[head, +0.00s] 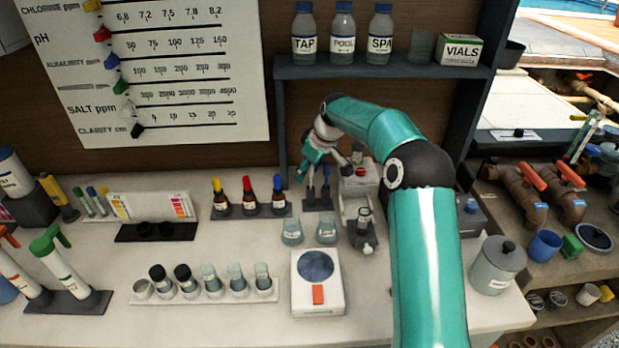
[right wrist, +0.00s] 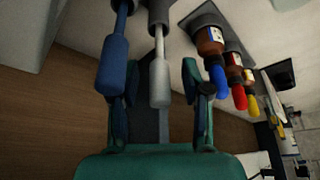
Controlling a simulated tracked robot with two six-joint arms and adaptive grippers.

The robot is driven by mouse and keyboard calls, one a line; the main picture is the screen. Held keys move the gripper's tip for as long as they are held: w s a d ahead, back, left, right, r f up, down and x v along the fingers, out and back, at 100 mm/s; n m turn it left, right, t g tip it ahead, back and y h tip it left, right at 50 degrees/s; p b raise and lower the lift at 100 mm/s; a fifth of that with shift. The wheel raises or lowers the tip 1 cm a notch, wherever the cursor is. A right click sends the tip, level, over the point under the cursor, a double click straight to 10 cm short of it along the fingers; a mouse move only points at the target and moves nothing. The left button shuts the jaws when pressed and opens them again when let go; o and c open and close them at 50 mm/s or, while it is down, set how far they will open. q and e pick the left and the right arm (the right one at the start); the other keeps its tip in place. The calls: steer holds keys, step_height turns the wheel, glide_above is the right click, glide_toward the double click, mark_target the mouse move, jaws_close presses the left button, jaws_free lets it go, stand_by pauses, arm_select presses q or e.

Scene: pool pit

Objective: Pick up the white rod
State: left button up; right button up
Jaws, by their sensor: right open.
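The white rod (right wrist: 159,75) shows in the right wrist view, with a thick rounded grip and a thin shaft running to a dark holder. A blue rod (right wrist: 112,62) of the same kind is beside it on the left. My right gripper (right wrist: 160,88) is open, and the white rod's grip lies between its fingers in the picture; I see no firm contact. The blue rod overlaps the left finger. In the head view my right gripper (head: 320,163) is above the small dark rod stand (head: 318,203); I cannot clearly make out the white rod there. My left gripper is not in view.
Dropper bottles with yellow, red and blue caps (head: 249,196) stand left of the rod stand. A grey instrument (head: 358,200) stands close on the right. Two small beakers (head: 292,232) and a scale (head: 317,290) are in front. A shelf (head: 385,70) runs above.

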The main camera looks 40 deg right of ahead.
steer(key=shift+f, duration=0.1)
jaws_close()
stand_by(0.5)
steer(key=shift+r, duration=0.65)
step_height(320, 180, up, 19)
steer(key=p, duration=0.5)
steer(key=shift+f, duration=0.2)
